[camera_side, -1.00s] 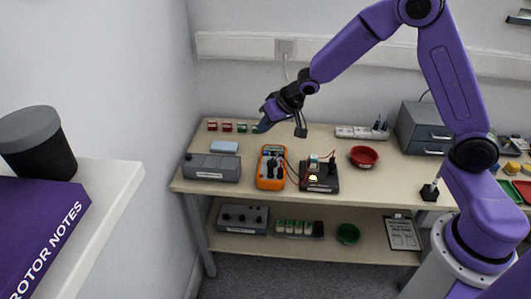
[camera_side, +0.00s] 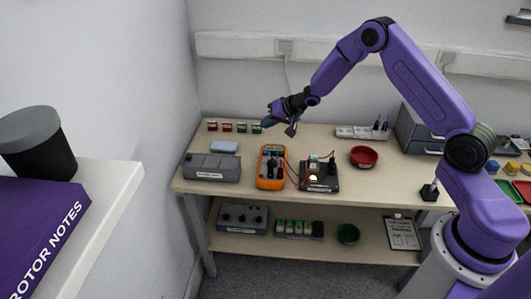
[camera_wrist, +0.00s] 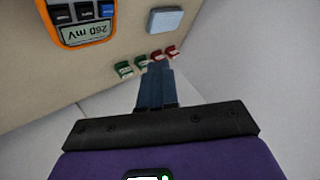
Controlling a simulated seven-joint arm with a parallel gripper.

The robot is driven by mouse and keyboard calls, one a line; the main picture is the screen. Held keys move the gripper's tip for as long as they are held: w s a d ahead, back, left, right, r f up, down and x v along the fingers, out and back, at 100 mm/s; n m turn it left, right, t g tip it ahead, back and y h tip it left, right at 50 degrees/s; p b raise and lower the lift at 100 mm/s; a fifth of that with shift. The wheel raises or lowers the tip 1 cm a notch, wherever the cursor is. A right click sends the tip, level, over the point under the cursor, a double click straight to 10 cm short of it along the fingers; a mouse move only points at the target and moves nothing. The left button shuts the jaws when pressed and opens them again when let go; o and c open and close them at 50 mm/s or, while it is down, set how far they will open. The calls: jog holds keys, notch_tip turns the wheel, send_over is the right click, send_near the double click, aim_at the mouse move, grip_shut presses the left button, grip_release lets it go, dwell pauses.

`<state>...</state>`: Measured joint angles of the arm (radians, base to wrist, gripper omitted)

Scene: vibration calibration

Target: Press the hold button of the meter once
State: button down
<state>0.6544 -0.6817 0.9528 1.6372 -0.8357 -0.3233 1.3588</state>
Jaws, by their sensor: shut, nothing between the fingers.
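The meter (camera_side: 263,181) is an orange multimeter lying on the bench top, left of centre. In the wrist view the meter (camera_wrist: 70,42) shows at the upper left, upside down, with a display (camera_wrist: 86,32) reading 260 mV. A row of dark and blue buttons (camera_wrist: 84,11) sits beside the display; their labels are too small to read, so I cannot tell which is hold. My gripper (camera_side: 268,121) is above the bench's back part, behind the meter and apart from it. In the wrist view my gripper (camera_wrist: 158,66) has its blue fingers shut and empty.
Small red and green blocks (camera_side: 227,127) stand along the back edge. A light blue block (camera_side: 224,147) and a grey box (camera_side: 211,168) are left of the meter. A black device with wires (camera_side: 319,179) and a red bowl (camera_side: 364,157) are to its right.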

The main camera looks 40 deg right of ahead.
send_over(268, 154)
jog(key=shift+f, duration=4.4)
jog(key=shift+f, duration=0.1)
jog(key=shift+f, duration=0.3)
jog(key=shift+f, duration=0.4)
jog(key=shift+r, duration=0.1)
jog(key=shift+s+r, duration=0.1)
jog(key=shift+r, duration=0.6)
jog(key=shift+r, duration=0.1)
notch_tip(268, 154, up, 5)
jog(key=shift+f, duration=0.1)
